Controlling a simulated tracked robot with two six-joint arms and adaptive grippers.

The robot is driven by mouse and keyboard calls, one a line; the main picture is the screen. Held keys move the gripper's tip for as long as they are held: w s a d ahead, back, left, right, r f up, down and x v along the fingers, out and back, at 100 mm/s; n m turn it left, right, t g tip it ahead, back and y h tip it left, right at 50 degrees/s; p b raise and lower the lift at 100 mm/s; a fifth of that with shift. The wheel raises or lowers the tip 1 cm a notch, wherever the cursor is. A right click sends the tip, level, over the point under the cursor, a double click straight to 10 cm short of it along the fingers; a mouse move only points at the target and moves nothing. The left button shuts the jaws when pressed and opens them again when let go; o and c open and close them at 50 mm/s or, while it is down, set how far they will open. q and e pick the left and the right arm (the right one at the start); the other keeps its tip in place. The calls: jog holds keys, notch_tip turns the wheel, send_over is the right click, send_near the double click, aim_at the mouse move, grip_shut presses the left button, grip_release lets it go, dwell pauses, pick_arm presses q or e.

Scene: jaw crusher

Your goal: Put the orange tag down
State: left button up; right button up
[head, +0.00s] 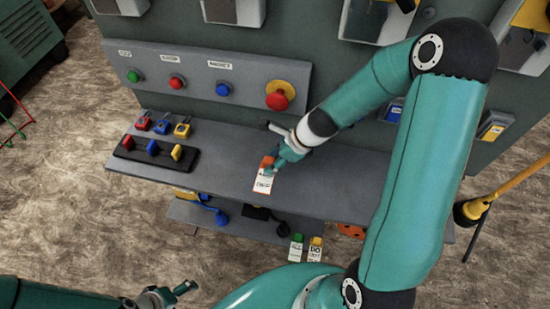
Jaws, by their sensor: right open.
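The orange tag (263,183) has an orange top end and a white face with dark lettering. It is at the middle of the grey shelf, and its lower end reaches toward the shelf's front edge. My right gripper (272,165) is open, right at the tag's orange end, and partly covers it. I cannot tell whether a finger still touches the tag. My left gripper (177,293) is low at the bottom left, away from the shelf; its jaw opening is unclear.
The grey shelf (225,173) holds red, blue and yellow padlocks (162,126) and a black rack (158,154) at its left. A button panel (205,82) stands behind. Green and yellow tags (296,246) hang below. Shelf right of the tag is clear.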

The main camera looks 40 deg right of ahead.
jog(key=p+v, duration=0.5)
jog(key=v, duration=0.7)
jog(key=shift+p, duration=0.35)
